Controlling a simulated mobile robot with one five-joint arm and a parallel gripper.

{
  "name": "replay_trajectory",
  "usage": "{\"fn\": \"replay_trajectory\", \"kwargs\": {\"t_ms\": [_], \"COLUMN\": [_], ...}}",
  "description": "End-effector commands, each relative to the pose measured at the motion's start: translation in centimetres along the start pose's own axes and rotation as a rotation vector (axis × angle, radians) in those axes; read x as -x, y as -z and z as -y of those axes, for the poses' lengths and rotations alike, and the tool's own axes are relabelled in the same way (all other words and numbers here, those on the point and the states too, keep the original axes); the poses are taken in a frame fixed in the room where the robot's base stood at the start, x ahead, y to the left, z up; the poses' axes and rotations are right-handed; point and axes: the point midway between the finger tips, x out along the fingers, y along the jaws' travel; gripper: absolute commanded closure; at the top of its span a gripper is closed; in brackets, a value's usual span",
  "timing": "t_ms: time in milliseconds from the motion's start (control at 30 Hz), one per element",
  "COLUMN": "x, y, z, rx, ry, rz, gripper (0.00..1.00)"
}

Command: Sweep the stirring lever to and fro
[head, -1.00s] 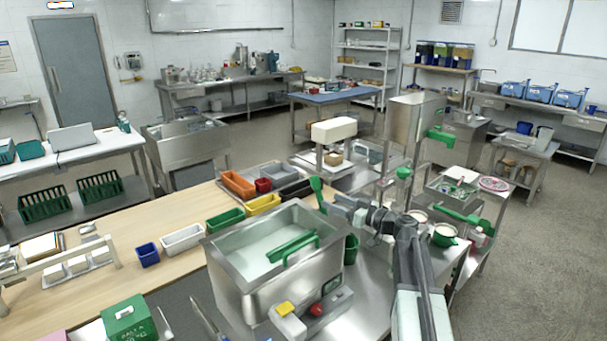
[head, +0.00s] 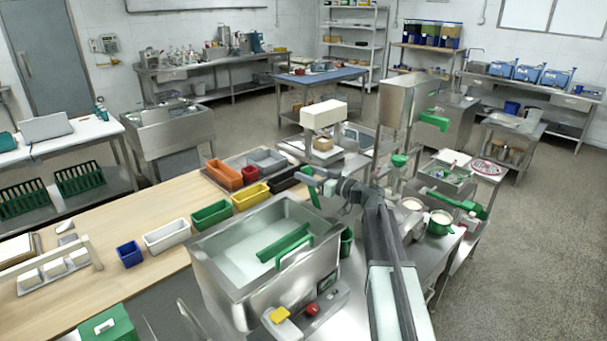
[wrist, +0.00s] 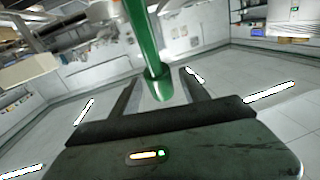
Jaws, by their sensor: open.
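The green lever (head: 313,197) stands up behind the far right corner of the steel vat (head: 215,272), and part of it is hidden by my gripper. My gripper (head: 310,178) is at the lever's upper part in the head view. In the wrist view a green rod with a thick rounded end (wrist: 158,88) lies between the two dark fingers of my open gripper (wrist: 161,76). I cannot tell whether the fingers touch it. A green bar (head: 283,242) lies in the vat's pale contents.
A red button (head: 312,310) and a yellow knob (head: 279,314) sit at the vat's front. Coloured bins, including a white one (head: 167,237), stand left of the vat. A steel hopper (head: 403,100) rises behind my arm. The floor at right is clear.

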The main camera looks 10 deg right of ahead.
Motion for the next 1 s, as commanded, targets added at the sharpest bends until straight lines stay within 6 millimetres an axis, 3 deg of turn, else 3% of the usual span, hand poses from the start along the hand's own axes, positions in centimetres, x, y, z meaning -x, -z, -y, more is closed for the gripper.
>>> {"fn": "replay_trajectory", "kwargs": {"t_ms": [100,300,500,1000], "x": [-0.99,-0.98,-0.98,-1.00], "y": [0.00,-0.01,-0.01,-0.08], "z": [0.01,0.08,0.10,0.23], "rx": [0.000,0.000,0.000,0.001], "ry": [0.001,0.001,0.001,0.004], "rz": [0.000,0.000,0.000,0.002], "gripper": [0.47,0.50,1.00,1.00]}}
